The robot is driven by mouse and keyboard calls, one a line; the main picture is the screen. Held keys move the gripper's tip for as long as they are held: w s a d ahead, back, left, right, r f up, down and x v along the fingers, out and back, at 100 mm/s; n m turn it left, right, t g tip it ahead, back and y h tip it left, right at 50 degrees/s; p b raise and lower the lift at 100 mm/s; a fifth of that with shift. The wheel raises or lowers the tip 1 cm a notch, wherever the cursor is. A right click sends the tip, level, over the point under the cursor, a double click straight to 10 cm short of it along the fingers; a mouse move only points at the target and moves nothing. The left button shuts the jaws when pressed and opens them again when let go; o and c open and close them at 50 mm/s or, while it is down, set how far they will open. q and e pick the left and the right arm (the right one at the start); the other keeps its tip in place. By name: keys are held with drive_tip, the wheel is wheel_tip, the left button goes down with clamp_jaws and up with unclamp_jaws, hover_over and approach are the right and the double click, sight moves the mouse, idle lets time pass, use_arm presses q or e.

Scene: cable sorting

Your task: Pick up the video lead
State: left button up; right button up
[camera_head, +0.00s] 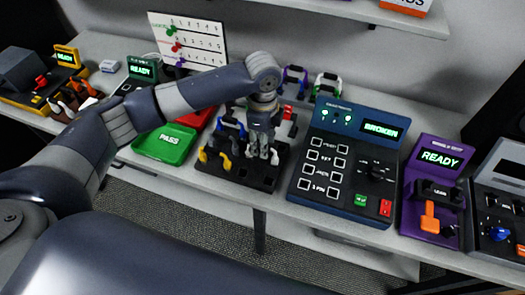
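A black cable rack (240,178) on the bench holds several leads. A yellow lead (225,162) shows at its front left, a blue one (232,124) behind it, and a red one (289,113) at its back right. I cannot tell which lead is the video lead. My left gripper (263,157) points down over the right half of the rack, its fingers low among the lead slots. The gripper hides what is beneath and behind it, and I cannot make out whether anything is between its fingers. My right gripper is not in view.
A green PASS tray (165,146) and a red tray (201,119) lie left of the rack. A blue tester (342,165) reading BROKEN stands close on the right, with a purple READY tester (434,190) beyond. Purple (295,80) and green (326,85) leads stand behind.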

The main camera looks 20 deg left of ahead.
use_arm(q)
wheel_tip(320, 180, down, 2)
drive_tip(key=shift+s+a+f, duration=0.1)
drive_tip(key=shift+s+a, duration=0.05)
drive_tip(key=shift+f+p, duration=0.3)
drive_tip(key=shift+f, duration=0.15)
drive_tip(key=shift+c, duration=0.5)
clamp_jaws()
drive_tip(key=shift+r+b, duration=0.45)
drive_tip(key=shift+r, duration=0.25)
wheel_tip(320, 180, up, 2)
drive_tip(key=shift+r+b, duration=0.1)
drive_tip(key=shift+b, duration=0.45)
drive_tip(key=s+d+r, duration=0.2)
drive_tip(key=s, duration=0.5)
drive_tip(key=s+d+r, duration=0.2)
drive_tip(key=s, duration=0.6)
drive_tip(key=shift+d+r+p, duration=0.25)
drive_tip(key=shift+d+p, duration=0.05)
drive_tip(key=shift+p, duration=0.05)
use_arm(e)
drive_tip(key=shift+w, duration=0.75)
